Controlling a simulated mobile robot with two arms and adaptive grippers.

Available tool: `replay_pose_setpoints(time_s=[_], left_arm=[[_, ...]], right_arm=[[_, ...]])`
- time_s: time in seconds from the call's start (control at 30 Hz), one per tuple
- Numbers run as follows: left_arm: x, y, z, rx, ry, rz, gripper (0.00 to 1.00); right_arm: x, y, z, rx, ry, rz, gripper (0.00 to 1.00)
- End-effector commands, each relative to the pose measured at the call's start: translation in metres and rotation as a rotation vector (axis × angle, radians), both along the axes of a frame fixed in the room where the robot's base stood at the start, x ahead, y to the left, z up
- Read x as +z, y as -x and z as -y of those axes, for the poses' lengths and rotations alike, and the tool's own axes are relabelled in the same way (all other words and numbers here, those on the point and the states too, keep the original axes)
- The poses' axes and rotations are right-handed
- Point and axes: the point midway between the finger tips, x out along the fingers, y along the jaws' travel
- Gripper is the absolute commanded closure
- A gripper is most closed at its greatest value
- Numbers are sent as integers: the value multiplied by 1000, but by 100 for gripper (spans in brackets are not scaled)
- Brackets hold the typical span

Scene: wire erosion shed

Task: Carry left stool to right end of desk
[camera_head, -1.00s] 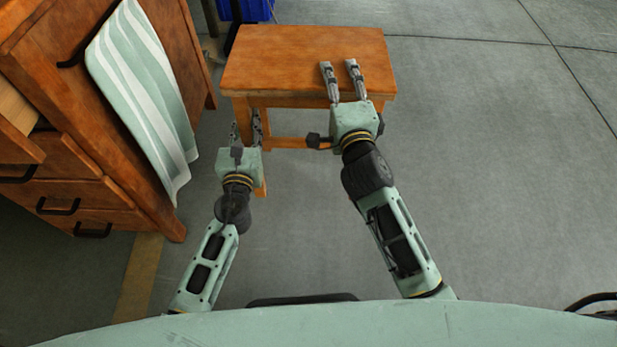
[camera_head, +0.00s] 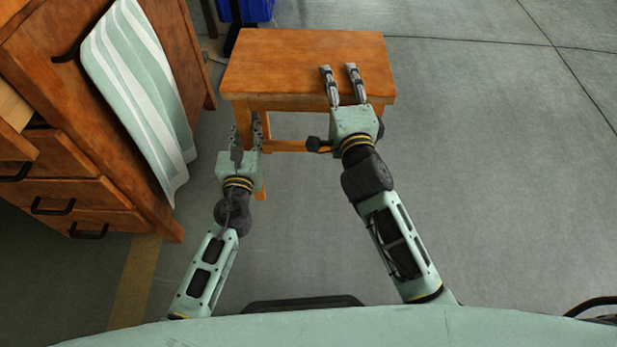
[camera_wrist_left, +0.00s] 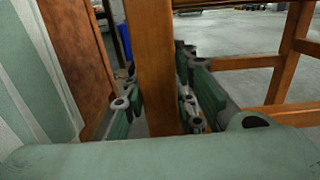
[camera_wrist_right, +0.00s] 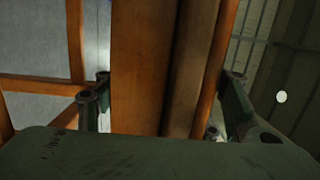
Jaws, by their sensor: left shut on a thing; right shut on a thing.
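A brown wooden stool (camera_head: 300,62) stands in front of me in the head view, its flat seat upward. My left gripper (camera_head: 248,125) is at the stool's near left leg, below the seat edge. In the left wrist view its fingers are shut around that upright leg (camera_wrist_left: 155,60). My right gripper (camera_head: 342,82) is at the near right part of the seat, with its fingers over the top. In the right wrist view its fingers stand on both sides of a thick wooden part (camera_wrist_right: 150,70) of the stool. The stool's far legs are mostly hidden.
A wooden desk (camera_head: 110,205) with drawers, one pulled open, stands close on the left. A striped green and white towel (camera_head: 140,95) hangs over it. A blue bin (camera_head: 246,10) is behind the stool. The floor to the right (camera_head: 500,170) is clear.

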Motion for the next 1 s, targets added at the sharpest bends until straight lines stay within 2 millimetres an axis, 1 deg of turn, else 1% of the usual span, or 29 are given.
replay_pose_setpoints(time_s=[0.03, 0.6, 0.63, 0.83, 0.9, 1.0], left_arm=[[11, -4, 3, -3, 15, 25, 100], [-13, -4, 3, -3, 15, 25, 100], [-19, -2, 3, -3, 14, 14, 73], [-21, -1, 2, -2, 8, 8, 55], [-22, -1, 1, -2, 7, 7, 55], [-23, -1, 1, -1, 4, 6, 55]], right_arm=[[-2, 1, -4, 8, 8, 6, 100], [-27, 1, -4, 8, 8, 6, 100], [-33, 2, -3, 5, 10, -10, 44], [-29, 1, -1, 3, 5, -6, 27], [-28, 1, -1, 2, 5, -4, 22], [-28, 1, -1, 2, 3, -3, 22]])
